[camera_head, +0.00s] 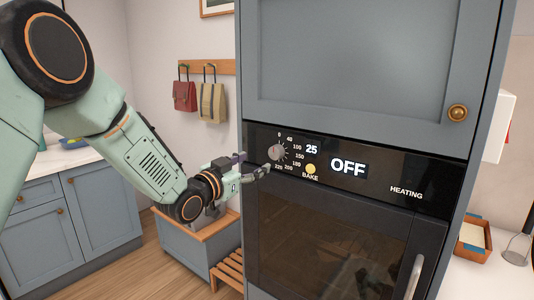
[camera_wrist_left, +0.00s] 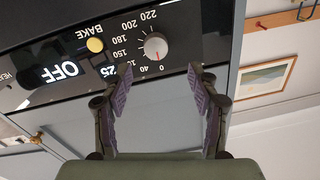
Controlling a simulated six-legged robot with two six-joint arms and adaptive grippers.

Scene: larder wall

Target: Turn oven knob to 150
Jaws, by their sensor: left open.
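The oven knob (camera_head: 277,152) is a small grey dial on the black oven panel, ringed by numbers from 0 to 220. In the left wrist view the knob (camera_wrist_left: 155,46) shows a red mark on its side toward the 0 and 40 end of the scale. My left gripper (camera_head: 254,165) is open just left of and in front of the knob. In the left wrist view its open fingers (camera_wrist_left: 160,72) point at the panel, with the knob showing between and beyond the tips, apparently untouched. My right gripper is out of view.
The panel display (camera_head: 348,169) reads OFF, a smaller readout (camera_head: 311,149) shows 25, and a yellow BAKE button (camera_head: 310,168) sits beside the dial. The oven door (camera_head: 320,240) is below. A wooden-topped box (camera_head: 190,250) stands on the floor at left.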

